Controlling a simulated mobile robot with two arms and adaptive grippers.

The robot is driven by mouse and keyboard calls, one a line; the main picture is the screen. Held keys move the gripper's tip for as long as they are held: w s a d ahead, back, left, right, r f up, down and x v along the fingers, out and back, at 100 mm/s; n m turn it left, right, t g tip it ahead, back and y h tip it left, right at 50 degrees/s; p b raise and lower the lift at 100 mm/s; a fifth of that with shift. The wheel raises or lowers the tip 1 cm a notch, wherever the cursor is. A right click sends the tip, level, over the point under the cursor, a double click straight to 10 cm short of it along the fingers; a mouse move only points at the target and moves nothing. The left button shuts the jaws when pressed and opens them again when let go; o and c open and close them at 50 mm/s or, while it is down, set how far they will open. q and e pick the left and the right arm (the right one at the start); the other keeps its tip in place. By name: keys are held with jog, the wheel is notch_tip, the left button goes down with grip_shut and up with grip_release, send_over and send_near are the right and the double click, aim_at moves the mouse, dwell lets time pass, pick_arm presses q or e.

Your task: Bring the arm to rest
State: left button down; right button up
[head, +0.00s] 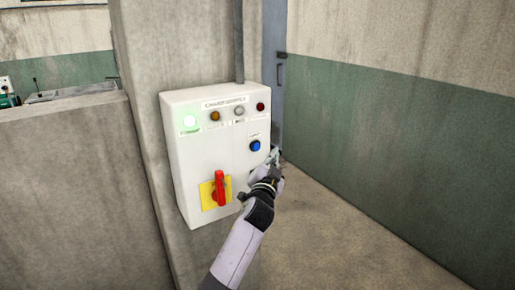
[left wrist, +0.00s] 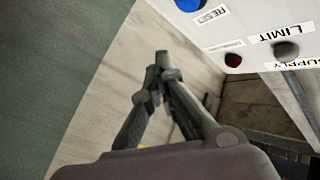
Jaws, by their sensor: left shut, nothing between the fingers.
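My left gripper (head: 275,157) is at the right edge of a white control box (head: 213,155), a little below and right of its blue button (head: 255,146). In the left wrist view the gripper's fingertips (left wrist: 162,60) are together with nothing between them, and the box's face is at the upper right. I cannot tell whether the gripper touches the box. My left arm comes up from the bottom of the head view. My right gripper is in neither view.
The box hangs on a concrete pillar (head: 150,60). It carries a lit green lamp (head: 190,121), several other lamps, and a red handle (head: 219,188) on a yellow plate. A low concrete wall (head: 70,190) is at left. Open floor (head: 325,235) lies to the right, before a green-and-beige wall (head: 410,150).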

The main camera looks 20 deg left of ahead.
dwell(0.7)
pick_arm(q)
jog(key=s+f+g+h+b, duration=0.1)
jog(key=s+f+g, duration=0.2)
jog(key=f, duration=1.2)
jog(key=s+f+g+h+b, duration=0.1)
jog(key=s+f+g, duration=0.15)
jog(key=f, duration=1.35)
jog(key=s+f+g+b, duration=0.1)
jog(key=s+f+g, duration=0.1)
jog(key=s+f, duration=0.7)
jog(key=s+f+g+b, duration=0.15)
jog(key=s+f, duration=0.35)
jog(key=f, duration=0.7)
jog(key=s+f+n+g, duration=0.2)
jog(key=s+f+g, duration=0.2)
jog(key=s+f, duration=1.45)
jog(key=s+a+f+g+b, duration=0.1)
jog(key=s+f, duration=0.3)
jog(key=s, duration=1)
jog(key=s+a+f+n+g+b, duration=0.1)
jog(key=s+f+g, duration=0.2)
jog(key=s, duration=1.2)
jog(key=shift+a+f+g, duration=0.15)
jog(key=shift+f+g, duration=0.2)
jog(key=shift+g, duration=0.25)
